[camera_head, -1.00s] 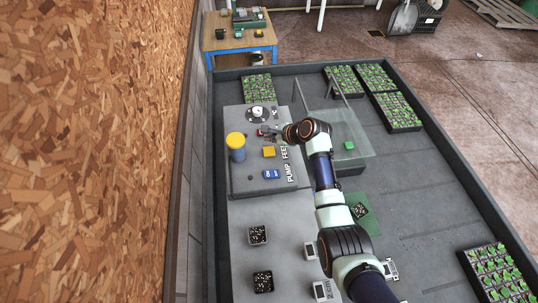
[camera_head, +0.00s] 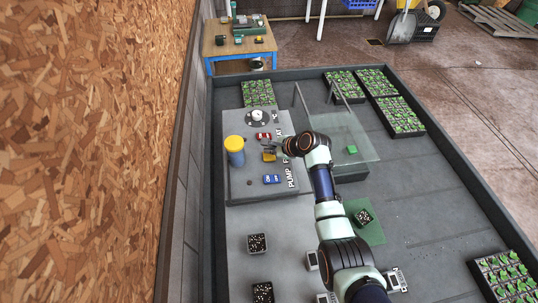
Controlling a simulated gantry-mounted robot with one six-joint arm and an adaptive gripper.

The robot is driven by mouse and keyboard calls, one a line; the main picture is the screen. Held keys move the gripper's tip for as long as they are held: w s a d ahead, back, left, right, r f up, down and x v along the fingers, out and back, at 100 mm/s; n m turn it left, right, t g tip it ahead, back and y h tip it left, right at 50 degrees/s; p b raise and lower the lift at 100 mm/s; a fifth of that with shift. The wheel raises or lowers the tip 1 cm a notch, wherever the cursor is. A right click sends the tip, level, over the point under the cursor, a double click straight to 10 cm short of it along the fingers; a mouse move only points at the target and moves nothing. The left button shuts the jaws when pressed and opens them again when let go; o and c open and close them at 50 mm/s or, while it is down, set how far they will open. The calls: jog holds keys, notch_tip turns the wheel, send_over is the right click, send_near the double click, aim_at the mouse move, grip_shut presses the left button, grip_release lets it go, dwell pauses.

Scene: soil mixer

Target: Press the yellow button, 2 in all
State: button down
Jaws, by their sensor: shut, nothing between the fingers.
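A small square yellow button (camera_head: 269,157) sits on the grey control panel (camera_head: 240,186), beside the lettering that is partly covered by my arm. My gripper (camera_head: 270,147) is shut and empty, with its tips at the far edge of the yellow button. They overlap it slightly in the picture, and I cannot tell whether they touch it. A blue cylinder with a round yellow top (camera_head: 234,143) stands left of the button.
A red switch (camera_head: 263,136) and a white knob (camera_head: 258,114) lie beyond the button. A blue switch (camera_head: 271,179) lies nearer. A clear sheet (camera_head: 350,130) stands right. Small soil pots (camera_head: 257,243) stand in front, seedling trays (camera_head: 258,93) behind.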

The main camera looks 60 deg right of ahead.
aim_at(270, 156)
dwell(0.8)
jog(key=shift+f, duration=0.4)
jog(key=shift+f, duration=0.5)
dwell(0.5)
jog(key=shift+r, duration=0.15)
jog(key=shift+r+p, duration=0.8)
jog(key=shift+p, duration=0.05)
notch_tip(270, 156, up, 5)
jog(key=p, duration=0.5)
